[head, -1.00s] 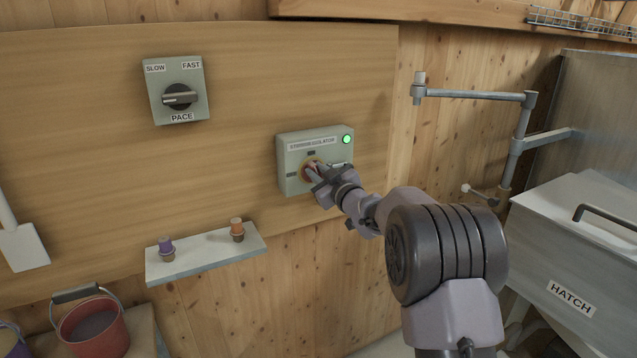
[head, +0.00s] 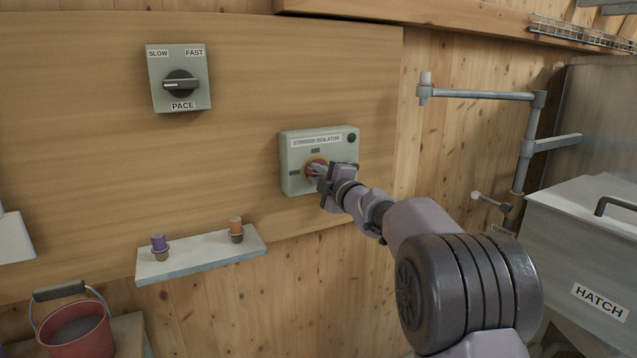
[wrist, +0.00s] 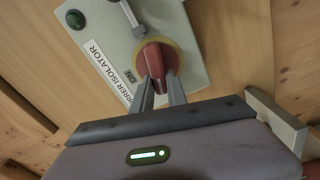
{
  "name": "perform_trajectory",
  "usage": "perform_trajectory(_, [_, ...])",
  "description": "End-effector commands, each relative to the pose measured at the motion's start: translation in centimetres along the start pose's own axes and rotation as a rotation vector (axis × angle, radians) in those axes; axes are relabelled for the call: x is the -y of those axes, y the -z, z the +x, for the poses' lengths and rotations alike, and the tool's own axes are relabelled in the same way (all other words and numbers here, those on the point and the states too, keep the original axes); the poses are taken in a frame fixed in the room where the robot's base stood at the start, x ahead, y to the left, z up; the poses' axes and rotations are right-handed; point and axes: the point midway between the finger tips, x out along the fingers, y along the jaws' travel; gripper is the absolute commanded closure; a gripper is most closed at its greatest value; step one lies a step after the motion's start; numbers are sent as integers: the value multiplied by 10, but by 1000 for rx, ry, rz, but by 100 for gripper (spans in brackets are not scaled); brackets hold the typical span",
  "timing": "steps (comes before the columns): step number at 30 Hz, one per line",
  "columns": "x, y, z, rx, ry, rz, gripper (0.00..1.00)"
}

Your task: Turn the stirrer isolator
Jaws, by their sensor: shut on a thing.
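The stirrer isolator (head: 298,181) is a grey box on the wooden wall panel. Its red knob (wrist: 157,60) sits on a yellow disc, with an ON label beside it in the wrist view. The box's lamp (head: 351,138) is dark, also in the wrist view (wrist: 75,19). My gripper (head: 321,172) is at the front of the box. In the wrist view its two fingers (wrist: 161,92) are shut on the knob, one on each side. The box looks strongly tilted in that view. My gripper hides part of the box's lower right in the head view.
A pace switch (head: 181,85) is up left. A small shelf (head: 200,258) below carries a purple-topped (head: 159,244) and an orange-topped piece (head: 236,228). A red bucket (head: 76,335) stands lower left. A pipe arm (head: 480,95) and the hatch box (head: 580,260) are at right.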

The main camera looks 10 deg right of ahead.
Motion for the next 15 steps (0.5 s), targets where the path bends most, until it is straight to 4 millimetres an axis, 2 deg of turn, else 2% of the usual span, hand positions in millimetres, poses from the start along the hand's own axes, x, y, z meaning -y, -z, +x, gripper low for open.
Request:
perform_trajectory(6, [4, 0, 0, -1, -1, -135, 100])
perform_trajectory(15, [4, 0, 0, 0, -1, -236, 100])
